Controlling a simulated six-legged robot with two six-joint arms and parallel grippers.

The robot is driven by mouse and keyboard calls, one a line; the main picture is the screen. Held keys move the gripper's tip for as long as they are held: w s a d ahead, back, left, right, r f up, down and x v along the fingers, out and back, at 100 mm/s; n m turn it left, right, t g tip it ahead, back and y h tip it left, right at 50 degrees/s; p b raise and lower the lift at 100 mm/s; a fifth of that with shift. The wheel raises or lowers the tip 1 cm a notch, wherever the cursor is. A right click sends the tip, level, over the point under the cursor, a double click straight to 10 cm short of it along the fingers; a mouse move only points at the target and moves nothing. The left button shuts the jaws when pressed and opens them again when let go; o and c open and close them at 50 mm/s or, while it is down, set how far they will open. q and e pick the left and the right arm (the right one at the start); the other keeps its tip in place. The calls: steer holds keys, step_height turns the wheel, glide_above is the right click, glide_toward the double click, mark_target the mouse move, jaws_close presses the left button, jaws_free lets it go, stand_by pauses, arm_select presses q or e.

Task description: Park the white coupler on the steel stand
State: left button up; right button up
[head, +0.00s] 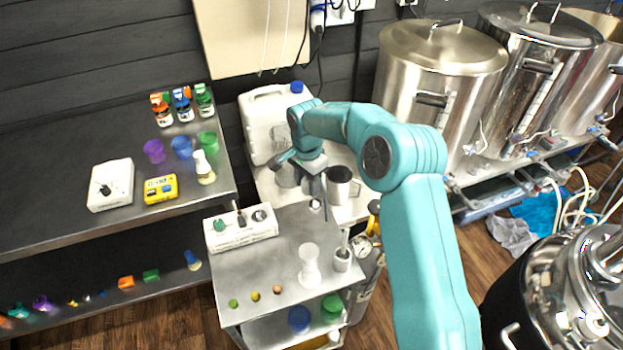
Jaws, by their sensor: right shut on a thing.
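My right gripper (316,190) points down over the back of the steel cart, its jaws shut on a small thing. Only a pale bit (315,204) of that thing shows at the fingertips; it looks like the white coupler, but the fingers hide most of it. A short steel cylinder with an upright rod (342,260), which looks like the steel stand, is on the cart's right side, nearer than the gripper and apart from it. My left gripper is not in view.
The cart top (245,275) also bears a white flask-like vessel (309,268), a white control box (240,229) and several coloured knobs. Steel kettles (440,75) stand right; a bench (60,215) stands left.

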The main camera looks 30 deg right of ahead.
mark_target(314, 201)
steer(key=shift+w+d+f+m, duration=0.1)
steer(key=shift+d+f+m, duration=0.1)
steer(key=shift+d+m, duration=0.3)
steer(key=shift+d+f+m, duration=0.15)
steer(key=shift+d+m, duration=0.25)
steer(key=shift+d, duration=0.15)
steer(key=shift+d+m, duration=0.25)
steer(key=shift+m, duration=0.15)
steer(key=shift+f+b, duration=0.3)
steer(key=shift+f, duration=0.15)
step_height(314, 201, down, 4)
steer(key=shift+a+f+b, duration=0.1)
steer(key=shift+f+b, duration=0.1)
steer(key=shift+b, duration=1.05)
steer(key=shift+w+f, duration=0.1)
steer(key=shift+f, duration=0.2)
